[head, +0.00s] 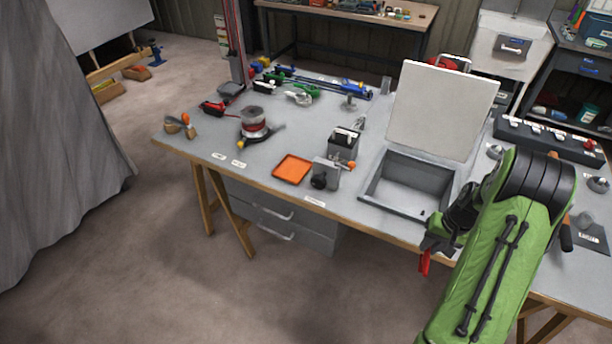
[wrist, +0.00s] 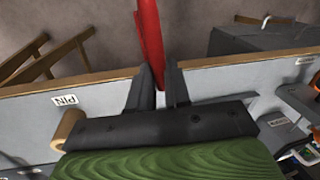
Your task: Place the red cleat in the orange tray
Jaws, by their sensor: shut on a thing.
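My gripper (head: 428,252) is at the front edge of the workbench, in front of the grey open-lidded box. It is shut on a red elongated thing (head: 424,264), which looks like the red cleat and hangs down past the bench edge. In the wrist view the red cleat (wrist: 149,45) sticks out between the two dark fingers (wrist: 160,85), with floor behind it. The flat orange tray (head: 292,169) lies on the bench left of the gripper, near the front edge, and looks empty.
A grey box (head: 385,208) with a raised lid stands between gripper and tray. A small grey device with a black knob (head: 320,181) stands right beside the tray. A spool (head: 254,122) and several coloured cleats or tools (head: 302,94) lie farther back. Bench surface left of the tray is mostly clear.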

